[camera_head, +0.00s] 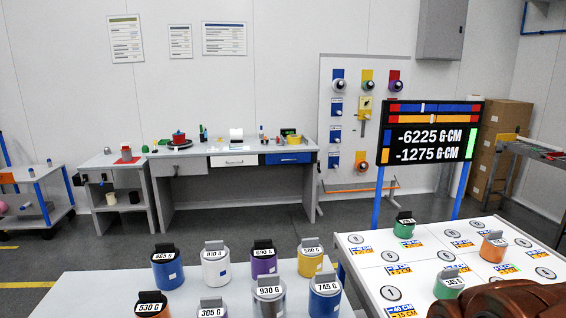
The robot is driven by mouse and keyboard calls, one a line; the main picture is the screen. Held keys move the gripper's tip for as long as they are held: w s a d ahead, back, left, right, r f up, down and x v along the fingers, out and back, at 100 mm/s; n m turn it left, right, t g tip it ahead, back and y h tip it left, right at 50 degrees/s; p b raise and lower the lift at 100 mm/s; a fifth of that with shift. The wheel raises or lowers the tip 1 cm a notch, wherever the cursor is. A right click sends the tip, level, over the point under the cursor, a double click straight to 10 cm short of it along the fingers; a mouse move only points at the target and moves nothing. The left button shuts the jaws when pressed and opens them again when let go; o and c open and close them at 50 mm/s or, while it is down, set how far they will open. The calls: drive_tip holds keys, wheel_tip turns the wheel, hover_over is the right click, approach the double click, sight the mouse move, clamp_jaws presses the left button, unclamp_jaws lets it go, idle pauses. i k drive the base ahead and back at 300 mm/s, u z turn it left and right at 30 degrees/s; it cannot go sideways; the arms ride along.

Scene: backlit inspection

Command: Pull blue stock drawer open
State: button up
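The blue drawer (288,158) is at the right end of the grey workbench (190,152) against the back wall. Its front looks flush with the bench, so it appears shut, with a small pale label or handle on it. A white-fronted drawer (234,160) sits just left of it. My gripper is not visible in this view. The bench is well away from me, across the floor.
A white table with several labelled weights (214,267) stands in front of me. A marked board table (373,251) with weights is at right, beside a display (431,143). A glossy brown shape fills the lower right corner. Grey floor (240,221) lies clear before the bench.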

sight(299, 157)
drive_tip(key=u, duration=2.6)
drive_tip(key=i, duration=5.15)
drive_tip(key=z, duration=3)
drive_tip(key=i, duration=1.3)
